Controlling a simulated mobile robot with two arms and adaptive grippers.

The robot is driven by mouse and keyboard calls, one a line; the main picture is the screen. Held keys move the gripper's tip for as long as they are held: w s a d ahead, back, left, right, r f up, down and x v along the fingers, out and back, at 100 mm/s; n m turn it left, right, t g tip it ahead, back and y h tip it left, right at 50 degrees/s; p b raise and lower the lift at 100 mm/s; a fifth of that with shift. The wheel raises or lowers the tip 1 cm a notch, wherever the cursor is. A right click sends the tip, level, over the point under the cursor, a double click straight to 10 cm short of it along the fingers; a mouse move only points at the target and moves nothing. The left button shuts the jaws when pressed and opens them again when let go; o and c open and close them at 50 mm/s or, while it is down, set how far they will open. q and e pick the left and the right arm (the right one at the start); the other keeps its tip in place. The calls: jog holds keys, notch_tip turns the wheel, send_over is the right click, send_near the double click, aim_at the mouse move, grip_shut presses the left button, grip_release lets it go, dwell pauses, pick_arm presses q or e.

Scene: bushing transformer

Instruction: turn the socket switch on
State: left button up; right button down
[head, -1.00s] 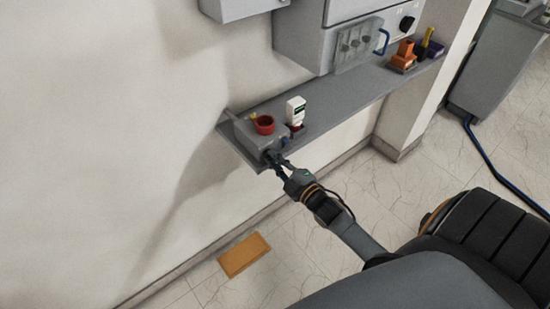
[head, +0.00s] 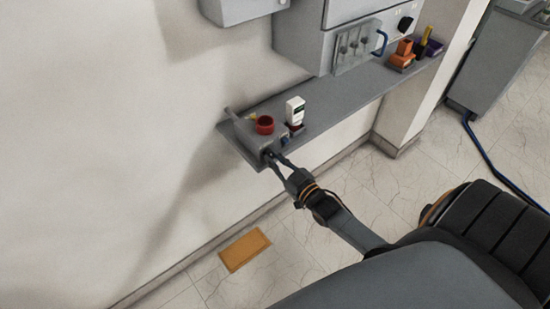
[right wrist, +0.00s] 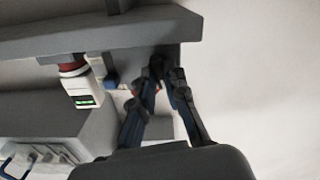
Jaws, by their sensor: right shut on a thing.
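The socket switch is a grey box (head: 249,137) with a red round socket (head: 265,125) on it, at the left end of the wall shelf. A small dark knob is on its front end, mostly hidden by my fingertips. My right gripper (head: 273,158) is at this front end, its fingers shut on the dark knob. In the right wrist view the fingertips (right wrist: 166,72) reach up to the shadowed underside of a grey block, and the knob itself is hard to make out. My left gripper is not in view.
A white box with a green label (head: 295,110) stands on the grey shelf (head: 335,100) close beside the socket. Orange and purple items (head: 403,54) stand at the far right end. A grey cabinet (head: 325,35) hangs above. An orange plate (head: 244,250) lies on the floor.

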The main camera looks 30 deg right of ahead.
jog(key=shift+m, duration=1.2)
jog(key=shift+f, duration=0.1)
jog(key=c, duration=1.6)
grip_release()
jog(key=shift+c, duration=0.2)
jog(key=s+d, duration=0.1)
jog(key=s, duration=1.1)
